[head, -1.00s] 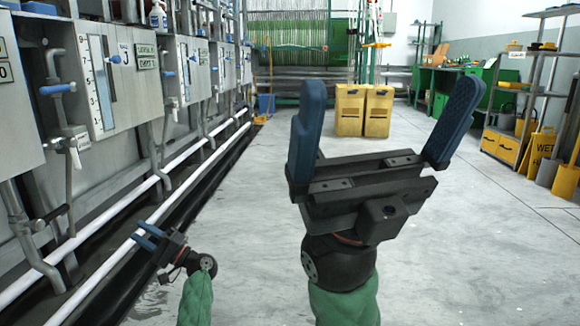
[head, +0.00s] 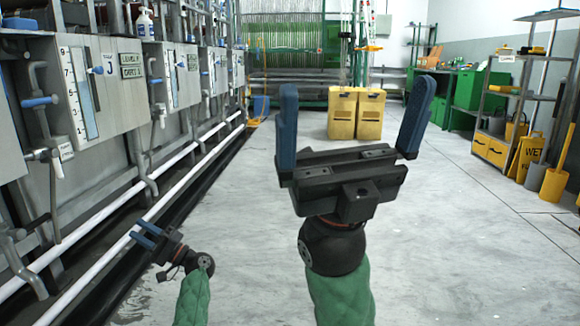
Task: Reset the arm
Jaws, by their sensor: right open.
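My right gripper (head: 348,130) is raised in the middle of the head view. Its two blue fingers stand wide apart, with nothing between them. My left gripper (head: 143,236) is low at the left, near the white pipes. Its two blue fingers show a gap between them and hold nothing that I can see. Both arms have green sleeves. Neither gripper touches anything visible.
A row of grey machine panels (head: 105,92) with blue-handled valves and white pipes (head: 112,245) runs along the left. Yellow bins (head: 357,114) stand ahead. A shelf rack (head: 515,88) and a yellow wet-floor sign (head: 527,157) stand at right. The grey floor between is clear.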

